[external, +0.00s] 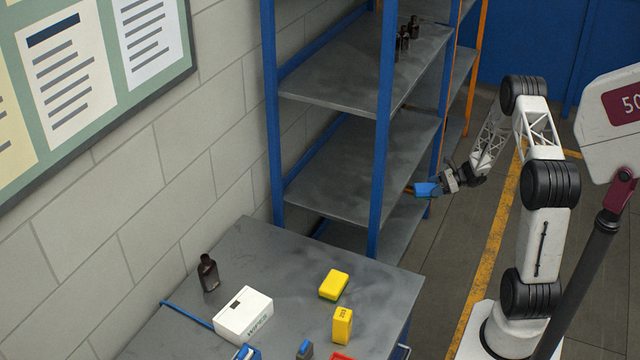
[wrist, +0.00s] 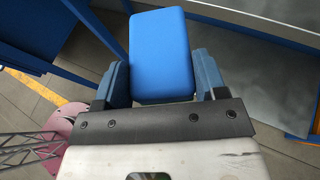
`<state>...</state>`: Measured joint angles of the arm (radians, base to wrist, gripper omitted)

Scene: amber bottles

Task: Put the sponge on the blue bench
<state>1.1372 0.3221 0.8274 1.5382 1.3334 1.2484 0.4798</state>
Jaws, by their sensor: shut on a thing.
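My gripper (external: 428,190) is shut on a blue block (wrist: 160,48), held between its two blue fingers in the wrist view. The block has a smooth face and rounded corners; I cannot tell for certain whether it is a sponge. In the external view the gripper is at the shelf rack's right side, above and to the right of the workbench. A yellow sponge with a green underside (external: 334,284) lies on the workbench (external: 270,255), which has a grey top and blue frame parts below.
A dark bottle (external: 208,273), a white box (external: 243,314), a yellow block (external: 342,325) and small blue and red things occupy the workbench. Its back middle is clear. The blue-posted shelf rack (external: 330,180) has an empty middle shelf and dark bottles (external: 405,38) above. A sign stands at right.

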